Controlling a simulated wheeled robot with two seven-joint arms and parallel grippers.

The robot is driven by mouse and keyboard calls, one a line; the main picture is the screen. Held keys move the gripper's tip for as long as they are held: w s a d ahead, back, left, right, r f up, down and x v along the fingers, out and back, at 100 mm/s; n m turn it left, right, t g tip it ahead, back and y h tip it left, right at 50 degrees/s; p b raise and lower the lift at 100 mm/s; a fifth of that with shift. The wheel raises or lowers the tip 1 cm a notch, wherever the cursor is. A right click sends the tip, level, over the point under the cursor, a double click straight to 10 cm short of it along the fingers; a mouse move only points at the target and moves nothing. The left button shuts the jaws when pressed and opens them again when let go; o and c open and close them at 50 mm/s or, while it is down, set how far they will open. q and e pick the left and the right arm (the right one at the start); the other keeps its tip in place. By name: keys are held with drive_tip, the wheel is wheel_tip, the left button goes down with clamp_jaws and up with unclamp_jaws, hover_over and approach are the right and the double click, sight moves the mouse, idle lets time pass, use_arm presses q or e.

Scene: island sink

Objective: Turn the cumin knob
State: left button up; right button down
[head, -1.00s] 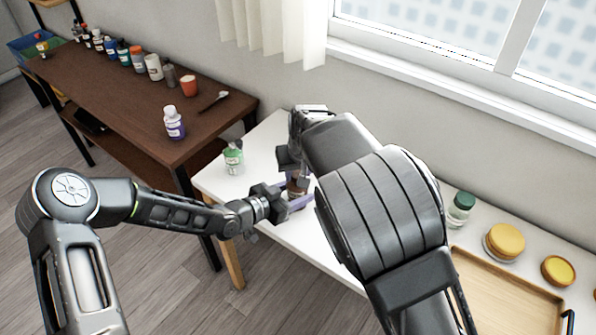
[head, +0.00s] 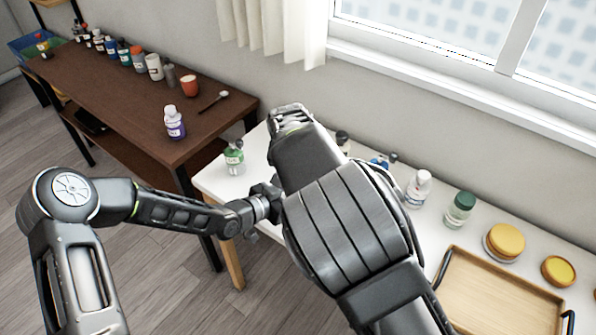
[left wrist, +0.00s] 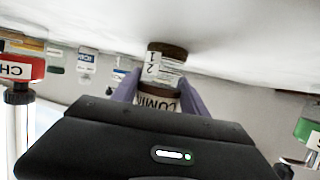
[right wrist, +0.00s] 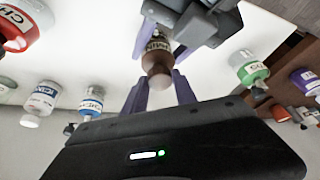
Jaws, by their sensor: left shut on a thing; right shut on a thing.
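The cumin container (left wrist: 158,102), with brown and clear parts, sits between the purple fingers of my left gripper (left wrist: 160,88). Part of its name and a band with numbers show in the left wrist view. In the head view my right arm hides the container and the right gripper. Which part is the knob I cannot tell.
A green-labelled bottle (head: 234,158) stands left of my grippers. A white bottle (head: 418,188), a green-capped jar (head: 459,209) and a wooden tray (head: 500,290) are to the right. The window wall is close behind. A brown table (head: 150,100) holds several bottles.

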drive_tip(key=shift+m+h, duration=0.3)
drive_tip(key=shift+m, duration=0.3)
drive_tip(key=c, duration=1)
unclamp_jaws()
drive_tip(key=shift+o, duration=0.2)
drive_tip(key=v, duration=1.2)
